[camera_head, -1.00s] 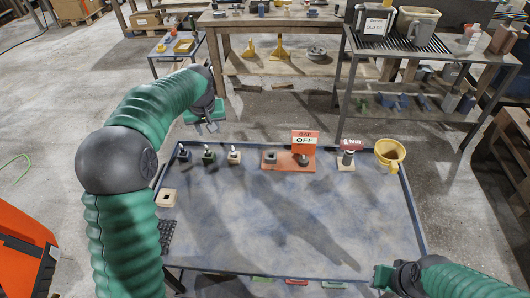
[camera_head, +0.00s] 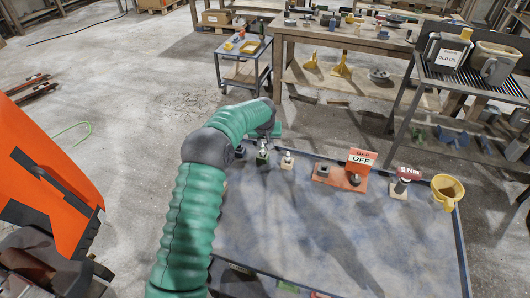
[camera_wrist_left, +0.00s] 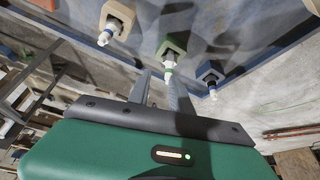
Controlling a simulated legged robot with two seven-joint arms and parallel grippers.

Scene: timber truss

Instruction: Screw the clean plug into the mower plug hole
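White plug ends show in the left wrist view; I cannot tell which is clean. My left gripper (camera_wrist_left: 158,76) is open and empty, its fingers spread just short of the green holder. In the head view its fingers are hidden behind my arm. The orange mower (camera_head: 50,190) stands at the left; its plug hole is not visible. My right gripper is out of view.
The blue-grey tray table (camera_head: 340,230) is mostly clear. A small cart (camera_head: 245,65) and benches stand behind.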

